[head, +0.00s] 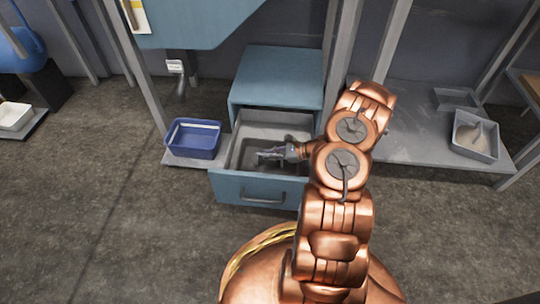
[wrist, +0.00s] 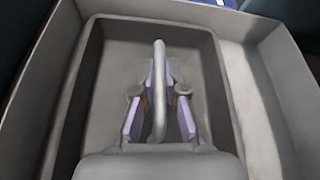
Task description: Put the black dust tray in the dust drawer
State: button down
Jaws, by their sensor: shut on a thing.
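The dust drawer (head: 262,188) is a blue-fronted drawer pulled open below a blue cabinet; its grey side wall shows in the wrist view (wrist: 285,75). The dust tray (wrist: 108,55) looks dark grey and lies inside the drawer, also seen in the head view (head: 246,152). A raised bar handle (wrist: 159,95) runs along the tray's middle. My gripper (head: 272,154) reaches into the drawer from the right. In the wrist view its pads stand on both sides of the handle, shut on it. Whether the tray rests fully on the drawer floor I cannot tell.
A blue bin (head: 193,139) stands left of the drawer. A grey tray with pale material (head: 475,136) sits on the low shelf (head: 410,130) at right. Metal posts stand behind and on both sides. The floor (head: 110,220) in front is clear.

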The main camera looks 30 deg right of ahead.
jog(key=shift+f, duration=0.1)
jog(key=c, duration=1.2)
grip_release()
